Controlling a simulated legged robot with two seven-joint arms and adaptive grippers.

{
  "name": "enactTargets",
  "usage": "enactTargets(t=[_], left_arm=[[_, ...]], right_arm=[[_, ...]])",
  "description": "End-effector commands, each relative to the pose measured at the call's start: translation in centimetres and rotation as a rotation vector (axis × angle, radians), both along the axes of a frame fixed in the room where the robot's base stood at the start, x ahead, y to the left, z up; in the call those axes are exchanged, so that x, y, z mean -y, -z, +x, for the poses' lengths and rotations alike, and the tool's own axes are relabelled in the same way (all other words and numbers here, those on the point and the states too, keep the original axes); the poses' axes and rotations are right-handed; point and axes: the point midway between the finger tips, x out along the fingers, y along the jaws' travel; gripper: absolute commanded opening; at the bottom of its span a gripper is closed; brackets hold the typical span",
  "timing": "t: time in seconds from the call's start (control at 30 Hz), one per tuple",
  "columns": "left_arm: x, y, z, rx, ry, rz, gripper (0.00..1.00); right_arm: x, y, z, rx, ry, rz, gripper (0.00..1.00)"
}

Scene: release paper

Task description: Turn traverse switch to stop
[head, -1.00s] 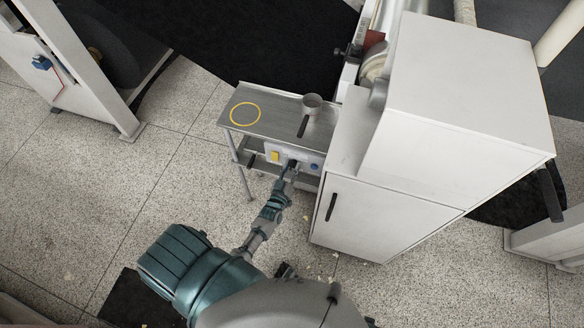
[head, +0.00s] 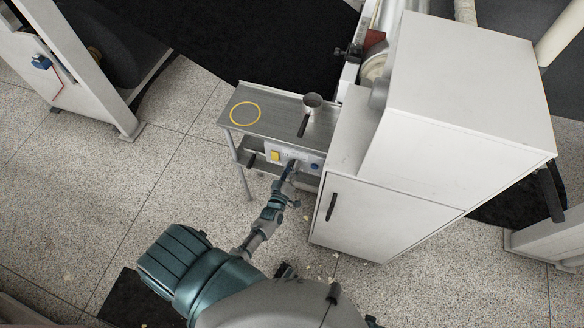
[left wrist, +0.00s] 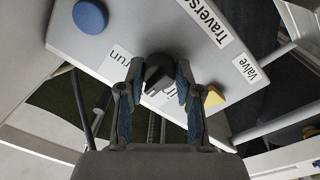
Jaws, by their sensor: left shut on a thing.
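The traverse switch is a dark knob (left wrist: 158,70) on a light panel (left wrist: 95,52) in the left wrist view, under the label "Traverse" (left wrist: 203,18). A "run" label (left wrist: 121,56) sits beside it, and another label is partly hidden behind my fingers. My left gripper (left wrist: 157,82) is shut on the knob, one finger on each side. In the head view my left gripper (head: 291,168) is at the front panel (head: 304,160) below the steel table. The knob is hidden there by the gripper. My right gripper is not in view.
A white cabinet (head: 380,215) is close on the right.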

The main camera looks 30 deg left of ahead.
Motion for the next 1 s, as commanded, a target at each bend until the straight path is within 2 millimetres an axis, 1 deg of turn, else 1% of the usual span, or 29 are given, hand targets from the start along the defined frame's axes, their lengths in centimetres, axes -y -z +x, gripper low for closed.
enactTargets(t=[0.03, 0.2, 0.23, 0.27, 0.3, 0.33, 0.6, 0.7, 0.77, 0.87, 1.0], left_arm=[[0.1, 0.5, -0.2, -0.011, 0.003, -0.002, 0.0], [0.1, 0.5, -0.2, -0.013, 0.003, -0.002, 0.0], [0.1, 0.5, -0.2, -0.013, 0.003, -0.002, 0.37], [0.1, 0.5, -0.2, -0.013, 0.003, -0.002, 0.44], [0.1, 0.5, -0.2, -0.012, 0.002, -0.001, 0.54], [0.1, 0.5, -0.2, -0.011, 0.002, -0.001, 0.59], [0.0, 0.2, -0.1, -0.006, 0.001, 0.001, 0.59], [0.1, 0.3, -0.6, -0.006, 0.001, 0.001, 0.59], [0.3, 0.4, -1.3, -0.007, 0.001, 0.001, 0.59], [0.6, 0.5, -3.1, -0.01, 0.001, 0.0, 0.59], [1.3, 0.7, -6.3, -0.01, 0.002, -0.001, 0.59]], right_arm=[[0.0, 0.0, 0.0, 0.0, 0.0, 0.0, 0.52], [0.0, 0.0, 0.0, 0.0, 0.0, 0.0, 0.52], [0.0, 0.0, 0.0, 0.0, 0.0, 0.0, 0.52], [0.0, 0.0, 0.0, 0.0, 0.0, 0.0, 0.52], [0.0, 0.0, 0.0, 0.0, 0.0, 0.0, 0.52], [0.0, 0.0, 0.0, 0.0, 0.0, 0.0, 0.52], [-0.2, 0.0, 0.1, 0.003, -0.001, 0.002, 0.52], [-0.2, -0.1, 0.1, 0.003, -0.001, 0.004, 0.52], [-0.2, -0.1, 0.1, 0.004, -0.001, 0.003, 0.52], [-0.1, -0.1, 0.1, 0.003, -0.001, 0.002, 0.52], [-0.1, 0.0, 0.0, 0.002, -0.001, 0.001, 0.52]])
